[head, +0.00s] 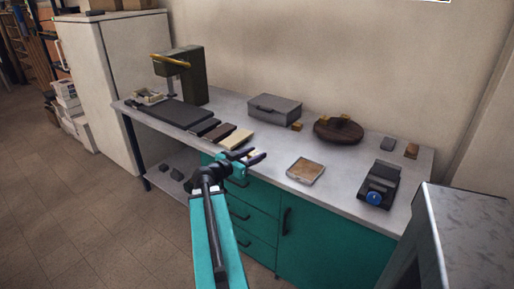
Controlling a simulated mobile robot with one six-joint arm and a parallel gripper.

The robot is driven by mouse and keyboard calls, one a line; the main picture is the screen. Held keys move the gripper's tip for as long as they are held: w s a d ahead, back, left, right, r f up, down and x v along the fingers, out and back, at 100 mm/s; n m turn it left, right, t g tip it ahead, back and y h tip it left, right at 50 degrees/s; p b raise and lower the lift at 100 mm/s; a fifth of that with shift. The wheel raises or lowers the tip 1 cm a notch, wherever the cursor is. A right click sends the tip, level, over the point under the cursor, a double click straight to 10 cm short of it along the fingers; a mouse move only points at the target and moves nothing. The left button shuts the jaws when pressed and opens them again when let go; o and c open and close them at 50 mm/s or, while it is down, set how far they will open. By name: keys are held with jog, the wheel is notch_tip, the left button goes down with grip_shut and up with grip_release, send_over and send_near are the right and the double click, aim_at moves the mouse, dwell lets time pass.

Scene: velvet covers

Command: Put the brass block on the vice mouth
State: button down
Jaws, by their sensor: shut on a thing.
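My gripper (252,157) is over the front edge of the bench, just in front of a cream slab. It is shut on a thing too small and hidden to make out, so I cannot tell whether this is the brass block. A dark grey device with a blue knob (378,184), which looks like the vice, sits at the right front of the bench. It is well to the right of my gripper. Its mouth is not clear at this size. A small brownish-gold block (297,126) lies by the grey case, and a brown block (411,150) lies at the back right.
On the grey bench (270,163) are a grey case (274,109), a dark round stand (338,131), a shallow tan tray (305,171) and a small grey block (387,144). A tall olive machine (184,76) stands at left. A grey-topped cabinet (475,225) rises at right front.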

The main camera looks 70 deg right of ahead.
jog(key=shift+w+d+f+n+t, duration=0.3)
jog(key=shift+d+n+t, duration=0.2)
jog(key=shift+t, duration=0.2)
jog(key=shift+d, duration=0.1)
jog(key=shift+w+d+f+b, duration=0.1)
jog(key=shift+d+f+b, duration=0.15)
jog(key=shift+b, duration=0.5)
jog(key=d+b, duration=0.1)
jog(key=b, duration=0.1)
jog(key=d+b, duration=0.1)
jog(key=shift+w+b, duration=0.25)
jog(key=shift+b, duration=0.1)
jog(key=p, duration=0.3)
send_over(258, 144)
jog(key=s+a, duration=0.2)
jog(key=a, duration=0.3)
jog(key=shift+d+f, duration=0.25)
jog(key=shift+f, duration=0.2)
jog(key=shift+f, duration=0.1)
jog(key=shift+f, duration=1.65)
jog(key=shift+f, duration=0.15)
jog(key=c, duration=1.2)
grip_release()
